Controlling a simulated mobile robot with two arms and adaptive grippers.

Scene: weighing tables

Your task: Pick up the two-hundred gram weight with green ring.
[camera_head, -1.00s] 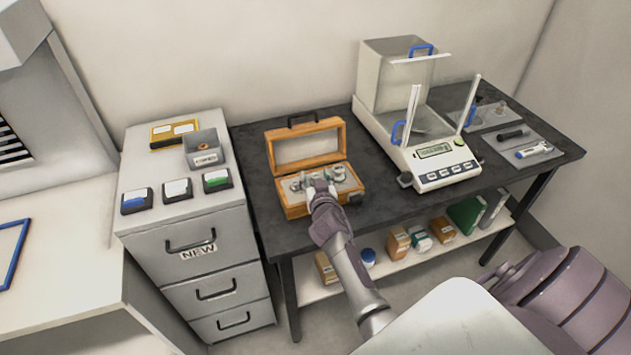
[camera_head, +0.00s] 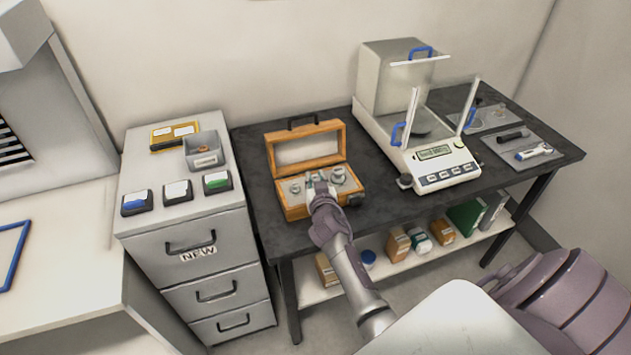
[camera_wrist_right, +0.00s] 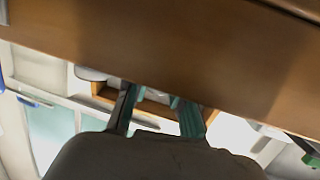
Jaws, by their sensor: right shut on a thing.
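The open wooden weight case (camera_head: 296,213) stands at the left end of the dark table, its lid raised against the back. Several metallic weights sit in its grey insert, among them a larger one (camera_head: 338,174) at the right and a small one (camera_head: 295,188) at the left. My right gripper (camera_head: 317,178) is over the middle of the insert, shut on a weight that its fingers mostly hide. I cannot make out the green ring in the head view. In the wrist view, the gripper's fingers (camera_wrist_right: 158,112) show in front of the brown wood. My left gripper is out of view.
A balance (camera_head: 445,172) with an open glass chamber stands right of the case. Grey mats (camera_head: 545,160) with small tools lie at the table's right end. A drawer cabinet (camera_head: 188,240) stands at the left. The case's raised lid (camera_head: 308,137) stands close behind the gripper.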

